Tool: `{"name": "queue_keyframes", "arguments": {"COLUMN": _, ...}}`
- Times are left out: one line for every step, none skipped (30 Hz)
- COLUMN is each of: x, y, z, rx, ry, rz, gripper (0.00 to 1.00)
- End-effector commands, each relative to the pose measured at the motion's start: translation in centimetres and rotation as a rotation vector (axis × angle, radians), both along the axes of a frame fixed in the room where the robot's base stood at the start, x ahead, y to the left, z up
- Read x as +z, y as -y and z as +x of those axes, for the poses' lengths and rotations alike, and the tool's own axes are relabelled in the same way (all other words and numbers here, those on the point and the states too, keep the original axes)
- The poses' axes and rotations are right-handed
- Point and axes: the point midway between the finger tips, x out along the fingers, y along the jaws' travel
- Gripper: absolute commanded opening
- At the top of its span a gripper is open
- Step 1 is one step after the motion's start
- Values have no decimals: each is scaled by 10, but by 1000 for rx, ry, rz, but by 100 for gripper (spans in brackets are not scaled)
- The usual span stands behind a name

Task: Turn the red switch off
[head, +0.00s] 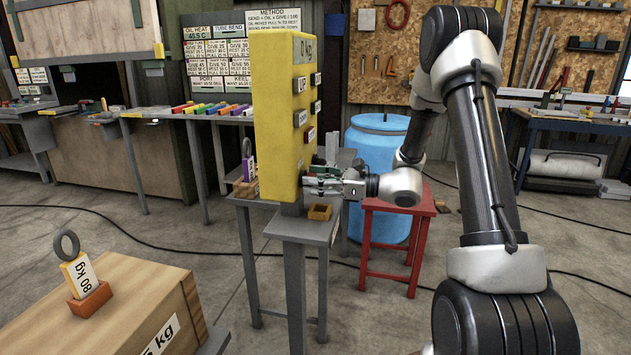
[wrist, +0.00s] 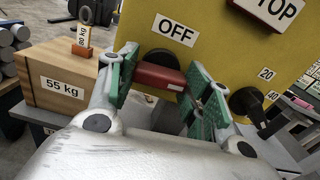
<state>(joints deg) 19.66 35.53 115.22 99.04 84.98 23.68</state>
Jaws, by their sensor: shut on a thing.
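The red switch (wrist: 158,76) sticks out of the yellow panel box, just under a white OFF label (wrist: 176,30) in the wrist view. My gripper (wrist: 154,78) has its green-padded fingers on either side of the red switch and is shut on it. In the head view my gripper (head: 318,183) is at the lower part of the tall yellow box (head: 280,110); the switch itself is hidden there by the fingers. The switch's bar lies roughly level in the wrist view, tilted slightly down to the right.
A black knob (wrist: 248,104) with 20 and 40 marks sits right of the switch. A STOP sign (wrist: 275,12) is above it. A wooden 55 kg box (wrist: 60,76) stands left. A red stool (head: 398,212) and blue barrel (head: 376,140) stand behind my gripper.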

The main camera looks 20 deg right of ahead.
Motion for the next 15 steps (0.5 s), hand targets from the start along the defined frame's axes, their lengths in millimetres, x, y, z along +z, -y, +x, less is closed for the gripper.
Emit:
{"name": "queue_keyframes", "arguments": {"x": 0, "y": 0, "z": 0, "rx": -1, "ry": 24, "rz": -14, "gripper": 26}}
{"name": "queue_keyframes", "arguments": {"x": 0, "y": 0, "z": 0, "rx": -1, "ry": 42, "rz": -24, "gripper": 26}}
{"name": "queue_keyframes", "arguments": {"x": 0, "y": 0, "z": 0, "rx": -1, "ry": 67, "rz": -38, "gripper": 26}}
{"name": "queue_keyframes", "arguments": {"x": 0, "y": 0, "z": 0, "rx": -1, "ry": 88, "rz": -50, "gripper": 26}}
{"name": "queue_keyframes", "arguments": {"x": 0, "y": 0, "z": 0, "rx": -1, "ry": 109, "rz": -63, "gripper": 26}}
{"name": "queue_keyframes", "arguments": {"x": 0, "y": 0, "z": 0, "rx": -1, "ry": 139, "rz": -80, "gripper": 26}}
{"name": "queue_keyframes", "arguments": {"x": 0, "y": 0, "z": 0, "rx": -1, "ry": 163, "rz": -94, "gripper": 26}}
{"name": "queue_keyframes", "arguments": {"x": 0, "y": 0, "z": 0, "rx": -1, "ry": 187, "rz": -108, "gripper": 26}}
{"name": "queue_keyframes", "arguments": {"x": 0, "y": 0, "z": 0, "rx": -1, "ry": 220, "rz": -127, "gripper": 26}}
{"name": "queue_keyframes", "arguments": {"x": 0, "y": 0, "z": 0, "rx": -1, "ry": 245, "rz": -141, "gripper": 26}}
{"name": "queue_keyframes", "arguments": {"x": 0, "y": 0, "z": 0, "rx": -1, "ry": 269, "rz": -155, "gripper": 26}}
{"name": "queue_keyframes", "arguments": {"x": 0, "y": 0, "z": 0, "rx": -1, "ry": 302, "rz": -174, "gripper": 26}}
{"name": "queue_keyframes", "arguments": {"x": 0, "y": 0, "z": 0, "rx": -1, "ry": 327, "rz": -189, "gripper": 26}}
{"name": "queue_keyframes", "arguments": {"x": 0, "y": 0, "z": 0, "rx": -1, "ry": 352, "rz": -204, "gripper": 26}}
{"name": "queue_keyframes", "arguments": {"x": 0, "y": 0, "z": 0, "rx": -1, "ry": 385, "rz": -223, "gripper": 26}}
